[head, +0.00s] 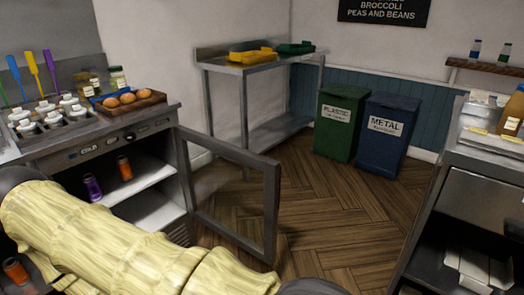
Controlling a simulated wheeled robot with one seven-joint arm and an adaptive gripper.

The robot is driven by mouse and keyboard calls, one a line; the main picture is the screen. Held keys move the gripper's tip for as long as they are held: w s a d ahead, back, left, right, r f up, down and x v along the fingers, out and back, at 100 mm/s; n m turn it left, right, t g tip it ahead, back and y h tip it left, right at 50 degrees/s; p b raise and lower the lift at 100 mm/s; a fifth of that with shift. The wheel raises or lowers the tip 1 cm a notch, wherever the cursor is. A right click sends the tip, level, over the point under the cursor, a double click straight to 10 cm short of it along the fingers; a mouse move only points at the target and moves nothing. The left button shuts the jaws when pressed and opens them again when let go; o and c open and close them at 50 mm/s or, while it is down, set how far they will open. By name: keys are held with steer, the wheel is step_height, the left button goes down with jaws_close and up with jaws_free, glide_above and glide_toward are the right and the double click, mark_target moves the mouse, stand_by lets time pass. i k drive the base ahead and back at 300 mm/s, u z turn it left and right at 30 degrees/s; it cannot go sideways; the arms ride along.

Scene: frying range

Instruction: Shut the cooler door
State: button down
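The cooler door (271,212) stands open, swung out to the right of the cooler (120,140) over the wooden floor. It has a grey metal frame around a see-through pane. It joins the cooler at the right edge of its front. Inside the cooler, a purple bottle (93,187) and an orange bottle (124,168) stand on a shelf. My pale yellow arm crosses the lower left and hides the cooler's lower front and possibly the door's lower corner. My gripper is not in view.
A tray of eggs (128,98) and several sauce pots sit on the cooler's top. A steel table (255,62) stands behind the door. Green (340,120) and blue (384,132) bins stand at the back. A right-hand counter (480,195) bounds the clear floor (330,215).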

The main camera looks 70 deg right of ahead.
mark_target(272, 169)
steer(key=i, duration=0.75)
steer(key=z, duration=1.85)
